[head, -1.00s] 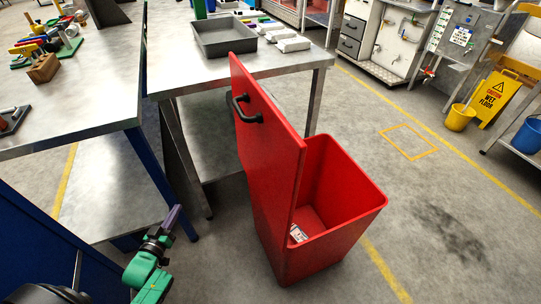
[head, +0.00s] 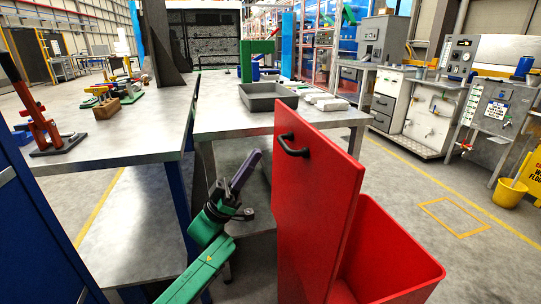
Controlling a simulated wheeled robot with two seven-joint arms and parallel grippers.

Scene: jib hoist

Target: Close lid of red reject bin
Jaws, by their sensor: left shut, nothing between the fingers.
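The red reject bin (head: 395,268) stands on the floor at the lower right, its mouth open upward. My right gripper is not in view.
A metal table (head: 225,118) with a grey tray (head: 268,97) and white blocks (head: 325,102) stands behind the lid. Another metal bench (head: 110,138) with tools is at the left. Open floor with a yellow-marked square (head: 453,217) lies to the right.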

